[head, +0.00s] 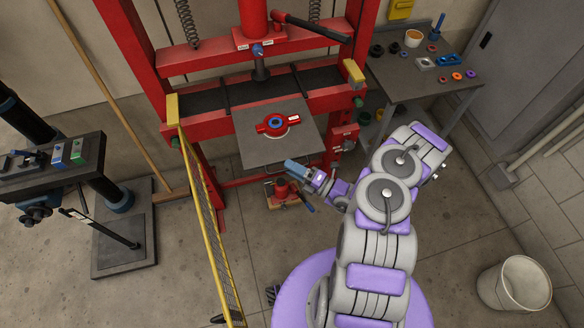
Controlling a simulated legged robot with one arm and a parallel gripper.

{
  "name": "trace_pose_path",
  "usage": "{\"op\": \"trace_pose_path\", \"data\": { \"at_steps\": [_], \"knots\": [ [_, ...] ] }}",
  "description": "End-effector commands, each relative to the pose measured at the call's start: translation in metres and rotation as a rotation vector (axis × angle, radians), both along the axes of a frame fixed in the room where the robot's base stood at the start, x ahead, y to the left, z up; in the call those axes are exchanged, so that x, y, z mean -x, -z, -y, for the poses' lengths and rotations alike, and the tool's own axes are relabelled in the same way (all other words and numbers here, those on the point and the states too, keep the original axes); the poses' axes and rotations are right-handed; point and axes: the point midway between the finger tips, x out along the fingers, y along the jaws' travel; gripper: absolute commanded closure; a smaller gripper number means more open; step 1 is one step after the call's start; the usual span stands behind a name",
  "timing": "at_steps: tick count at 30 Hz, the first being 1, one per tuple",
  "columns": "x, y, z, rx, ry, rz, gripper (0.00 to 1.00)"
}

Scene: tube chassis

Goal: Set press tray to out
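The press tray (255,148) is a flat grey plate in the red press frame (210,58). It reaches forward past the front red crossbeam, toward me. A red part with a blue ring (275,124) lies on it. A small handle-like bar shows at the tray's front right edge, partly hard to make out. My gripper (291,167), with a blue end, is at the tray's front right edge, close to this bar. I cannot tell whether it touches the bar or whether the fingers are open or shut.
A red jack (287,190) stands on the floor below my gripper. A yellow mesh guard (207,215) stands to the left. A workbench with small parts (410,75) is at the right back, and a white bucket (514,287) at the lower right. The right floor is mostly clear.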

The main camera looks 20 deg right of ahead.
Motion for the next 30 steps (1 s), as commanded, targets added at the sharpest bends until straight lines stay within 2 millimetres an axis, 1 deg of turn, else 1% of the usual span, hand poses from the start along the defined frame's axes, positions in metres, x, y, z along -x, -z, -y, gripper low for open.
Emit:
{"op": "trace_pose_path", "data": {
  "at_steps": [7,11,14,17,27,30],
  "knots": [
    [0.001,0.0,-0.006,0.004,-0.003,-0.001,0.65],
    [0.005,0.001,0.001,0.003,-0.002,-0.001,0.65],
    [0.014,0.003,0.013,0.002,0.0,-0.002,0.65],
    [0.027,0.006,0.029,0.002,0.003,-0.003,0.65],
    [0.079,0.017,0.083,0.002,0.003,-0.003,0.65],
    [0.093,0.019,0.096,0.0,0.003,-0.002,0.65]
  ]
}}
